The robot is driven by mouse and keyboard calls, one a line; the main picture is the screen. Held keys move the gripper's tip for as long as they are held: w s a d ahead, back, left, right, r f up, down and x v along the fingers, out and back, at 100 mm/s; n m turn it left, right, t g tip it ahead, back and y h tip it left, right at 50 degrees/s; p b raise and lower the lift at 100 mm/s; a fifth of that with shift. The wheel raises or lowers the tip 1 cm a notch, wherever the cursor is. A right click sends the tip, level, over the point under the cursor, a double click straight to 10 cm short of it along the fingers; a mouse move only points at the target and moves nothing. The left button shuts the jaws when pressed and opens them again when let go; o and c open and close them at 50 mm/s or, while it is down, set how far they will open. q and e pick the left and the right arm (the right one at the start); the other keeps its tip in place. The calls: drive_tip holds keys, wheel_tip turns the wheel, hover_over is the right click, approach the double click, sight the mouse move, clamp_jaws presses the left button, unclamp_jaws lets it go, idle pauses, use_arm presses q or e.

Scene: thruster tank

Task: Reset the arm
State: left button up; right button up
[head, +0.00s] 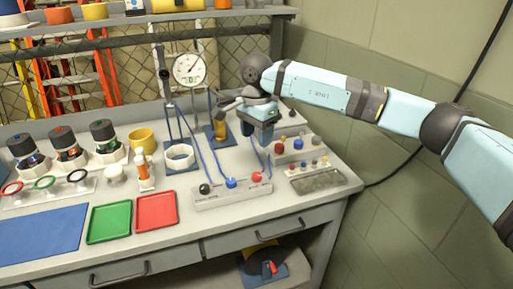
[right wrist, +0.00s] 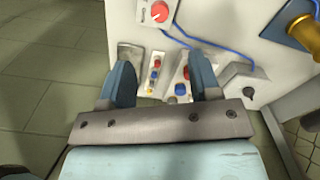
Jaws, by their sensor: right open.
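My right arm (head: 330,92) comes in from the right, reaching over the right end of the workbench. Its gripper (head: 263,136) hangs pointing down above the bench, behind the white terminal box (head: 217,201). In the right wrist view the two blue fingers of the gripper (right wrist: 161,78) stand wide apart. Nothing is held between them. Below the gap a small block with coloured knobs (right wrist: 155,76) shows, and a red knob (right wrist: 186,72) lies near the right finger. My left gripper is not in view.
A grey block with knobs (head: 297,149) and a grey-green tray (head: 318,182) sit near the gripper. An amber cylinder (head: 220,126), a dial gauge on a stand (head: 189,69) and blue wires stand to its left. Green (head: 109,222) and red trays (head: 156,212) lie at the front.

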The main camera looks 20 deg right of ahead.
drive_tip(key=shift+r, duration=0.4)
